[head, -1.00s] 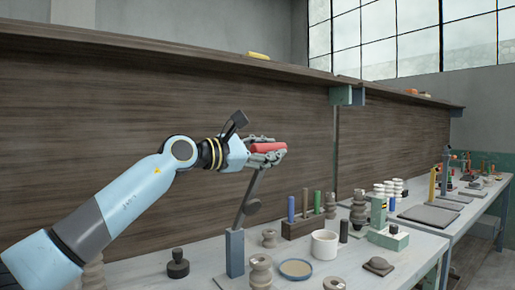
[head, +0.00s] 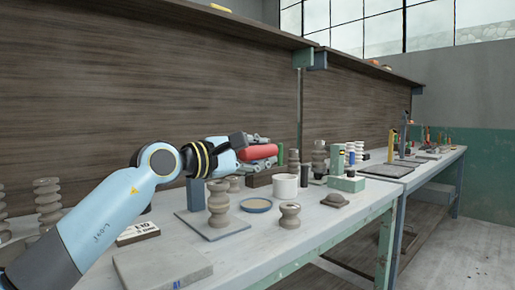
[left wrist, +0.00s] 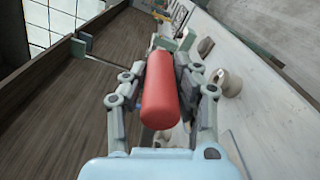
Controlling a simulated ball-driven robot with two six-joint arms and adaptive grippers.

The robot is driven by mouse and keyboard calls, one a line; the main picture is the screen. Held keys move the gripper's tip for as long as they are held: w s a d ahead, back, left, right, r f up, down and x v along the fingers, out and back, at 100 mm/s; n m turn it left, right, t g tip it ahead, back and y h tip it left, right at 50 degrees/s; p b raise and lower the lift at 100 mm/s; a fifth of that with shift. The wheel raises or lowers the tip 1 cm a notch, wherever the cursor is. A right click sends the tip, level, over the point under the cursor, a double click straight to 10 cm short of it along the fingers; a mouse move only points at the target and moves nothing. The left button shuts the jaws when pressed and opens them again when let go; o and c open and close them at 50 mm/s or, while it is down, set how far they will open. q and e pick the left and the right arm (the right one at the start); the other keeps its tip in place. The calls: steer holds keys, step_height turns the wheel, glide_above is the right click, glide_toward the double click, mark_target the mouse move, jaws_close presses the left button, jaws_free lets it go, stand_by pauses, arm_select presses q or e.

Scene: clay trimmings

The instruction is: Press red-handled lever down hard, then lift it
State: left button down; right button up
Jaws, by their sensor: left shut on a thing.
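In the left wrist view the red handle (left wrist: 161,92) lies lengthwise between the two fingers of my left gripper (left wrist: 165,95). The blue lever post (head: 196,194) stands on a dark base plate (head: 228,228) on the bench. The lever arm is mostly hidden behind my gripper and the handle. My right gripper does not show.
A ribbed clay piece (head: 219,203) stands on the base plate just below my gripper. A white pot (head: 285,187), a round dish (head: 256,205) and another clay piece (head: 290,215) stand close by. A grey slab (head: 160,268) lies at the front. The shelf (head: 220,20) runs above.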

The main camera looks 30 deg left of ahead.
arm_select(q)
steer(key=shift+d+f+b, duration=0.1)
steer(key=shift+f+b, duration=0.2)
steer(key=shift+f, duration=0.5)
steer(key=c, duration=1)
jaws_free()
steer(key=v, duration=0.7)
steer(key=shift+s, duration=0.25)
